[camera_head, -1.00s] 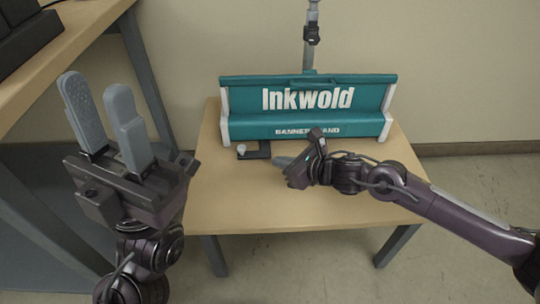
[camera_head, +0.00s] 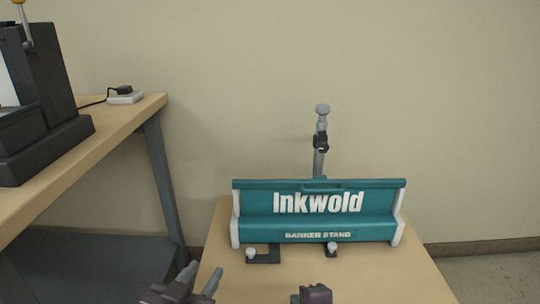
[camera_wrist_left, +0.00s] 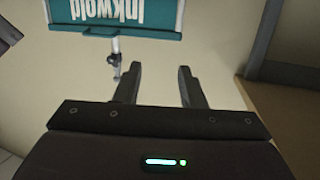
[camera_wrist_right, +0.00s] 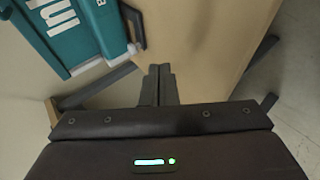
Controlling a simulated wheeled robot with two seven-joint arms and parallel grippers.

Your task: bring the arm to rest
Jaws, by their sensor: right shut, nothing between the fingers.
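My left gripper (camera_head: 200,284) shows at the bottom of the head view, over the near left part of the small table. Its fingers (camera_wrist_left: 161,88) stand apart with nothing between them in the left wrist view. My right gripper (camera_head: 312,294) shows only in part at the bottom edge of the head view, right of the left one. In the right wrist view its fingers (camera_wrist_right: 159,84) are together and empty. Neither gripper touches the teal Inkwold banner stand (camera_head: 318,214), which stands upright at the back of the small table.
The small wooden table (camera_head: 240,282) holds the stand, its grey pole (camera_head: 319,160) and dark feet with pale knobs (camera_head: 263,254). A higher bench (camera_head: 110,122) on the left carries a dark machine (camera_head: 45,110) and a white box (camera_head: 125,96). The wall is behind.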

